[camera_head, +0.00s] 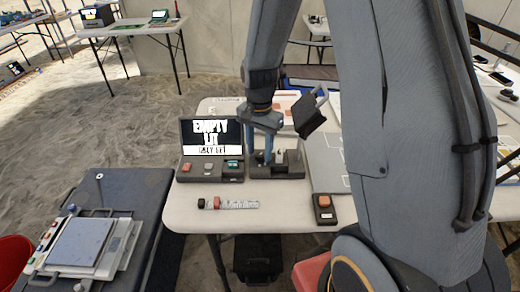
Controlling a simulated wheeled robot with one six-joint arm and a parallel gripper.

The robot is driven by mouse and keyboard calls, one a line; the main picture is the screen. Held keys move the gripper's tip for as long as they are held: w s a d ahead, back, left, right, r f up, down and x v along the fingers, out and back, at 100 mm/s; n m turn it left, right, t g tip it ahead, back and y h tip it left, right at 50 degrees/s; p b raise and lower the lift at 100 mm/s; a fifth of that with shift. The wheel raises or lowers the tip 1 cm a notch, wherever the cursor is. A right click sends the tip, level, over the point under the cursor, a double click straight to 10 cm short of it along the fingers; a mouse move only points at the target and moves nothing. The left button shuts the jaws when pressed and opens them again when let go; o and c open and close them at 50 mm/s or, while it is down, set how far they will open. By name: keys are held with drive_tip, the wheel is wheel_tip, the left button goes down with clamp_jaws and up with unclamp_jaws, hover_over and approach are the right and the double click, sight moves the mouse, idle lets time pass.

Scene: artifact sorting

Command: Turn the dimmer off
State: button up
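I cannot be sure which thing is the dimmer. A small pale strip with an orange-red knob (228,203) lies near the front of the white table; its knob sits near the left, dark end. A dark device (289,164) with an upright part stands farther back. My gripper (262,160) points down over the left part of this device, behind the strip. My arm hides part of the table's right side.
A dark console with a lit screen (211,136) and several buttons stands left of my gripper. A dark box with an orange button (324,208) is at the front right. The white table (189,215) has bare room around the strip. A scale-like device (82,243) sits on a lower dark surface.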

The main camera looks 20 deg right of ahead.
drive_tip(key=shift+f, duration=0.1)
clamp_jaws()
drive_tip(key=shift+n, duration=0.4)
drive_tip(key=n+p, duration=0.2)
drive_tip(key=n, duration=0.1)
drive_tip(key=shift+n, duration=0.4)
drive_tip(key=n+p, duration=0.1)
drive_tip(key=n, duration=0.3)
drive_tip(key=shift+p, duration=0.3)
drive_tip(key=shift+n, duration=0.3)
unclamp_jaws()
